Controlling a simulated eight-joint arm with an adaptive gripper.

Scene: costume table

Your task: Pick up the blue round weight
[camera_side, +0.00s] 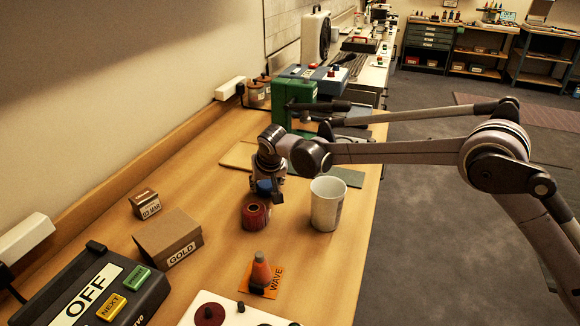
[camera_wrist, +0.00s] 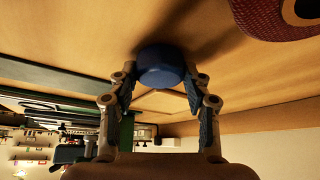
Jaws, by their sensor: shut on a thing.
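The blue round weight (camera_wrist: 161,62) sits between the fingertips of my gripper (camera_wrist: 160,78) in the wrist view, and the fingers are shut on its sides. In the side view a small part of the blue weight (camera_side: 264,187) shows beneath my gripper (camera_side: 268,186), just behind the red round spool (camera_side: 256,221). Its lower part is hidden there by the spool. I cannot tell whether the weight touches the wooden table or hangs just above it.
A white cup (camera_side: 326,205) stands close to the right of my gripper. A green machine (camera_side: 293,99) is behind. The spool also shows in the wrist view (camera_wrist: 262,18).

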